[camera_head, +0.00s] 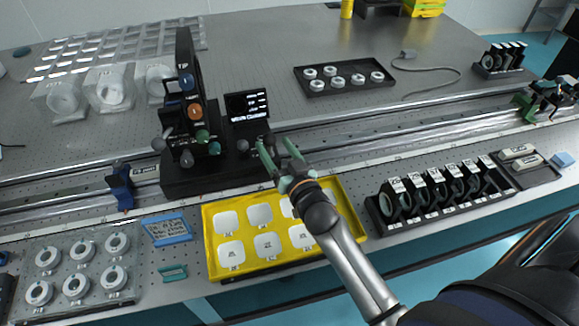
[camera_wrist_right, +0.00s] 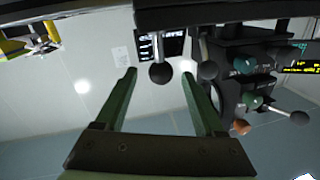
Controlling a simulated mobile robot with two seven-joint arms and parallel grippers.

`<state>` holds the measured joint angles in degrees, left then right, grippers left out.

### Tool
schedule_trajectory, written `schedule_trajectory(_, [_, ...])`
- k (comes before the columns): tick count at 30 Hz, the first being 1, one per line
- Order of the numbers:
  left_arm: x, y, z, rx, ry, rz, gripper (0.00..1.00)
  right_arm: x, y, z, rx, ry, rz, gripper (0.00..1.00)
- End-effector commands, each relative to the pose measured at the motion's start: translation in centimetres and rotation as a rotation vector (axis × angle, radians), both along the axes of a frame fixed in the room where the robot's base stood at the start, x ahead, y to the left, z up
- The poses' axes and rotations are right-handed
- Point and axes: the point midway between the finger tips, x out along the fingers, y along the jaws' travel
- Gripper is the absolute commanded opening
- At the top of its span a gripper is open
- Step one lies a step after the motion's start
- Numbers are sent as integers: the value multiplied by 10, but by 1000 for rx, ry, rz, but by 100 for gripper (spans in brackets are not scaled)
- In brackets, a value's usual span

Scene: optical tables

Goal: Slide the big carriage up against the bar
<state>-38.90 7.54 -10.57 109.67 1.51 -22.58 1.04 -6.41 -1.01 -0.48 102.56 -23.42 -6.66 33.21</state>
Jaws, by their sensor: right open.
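The big black carriage (camera_head: 210,172) sits on the long rail. It bears a tall black plate with coloured knobs and a small display (camera_head: 247,106). A blue stop piece (camera_head: 121,186), probably the bar, sits across the rail to its left, with a gap between. My right gripper (camera_head: 277,152) is open at the carriage's right end, its green fingers pointing towards it. In the right wrist view, a black ball knob (camera_wrist_right: 160,73) shows between the open fingertips (camera_wrist_right: 159,80); I cannot tell if they touch it. My left gripper is not in view.
A yellow tray (camera_head: 215,268) lies in front of the carriage, under my right arm. A rack of black ring mounts (camera_head: 440,195) stands to its right. A green and black device (camera_head: 543,98) is at the rail's far right. The rail between it and the carriage looks clear.

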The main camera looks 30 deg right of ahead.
Motion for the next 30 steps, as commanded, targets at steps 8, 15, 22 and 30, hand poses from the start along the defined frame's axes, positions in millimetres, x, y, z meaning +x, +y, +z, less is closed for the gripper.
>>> schedule_trajectory(8, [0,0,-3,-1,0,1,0,-56,2,-2,1,4,-1,71])
schedule_trajectory(15, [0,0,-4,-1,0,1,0,-84,3,-1,2,1,-2,71])
schedule_trajectory(22, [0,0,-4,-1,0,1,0,-92,3,0,1,-1,-1,71])
schedule_trajectory(30, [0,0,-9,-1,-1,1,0,-88,3,-2,0,-2,0,71])
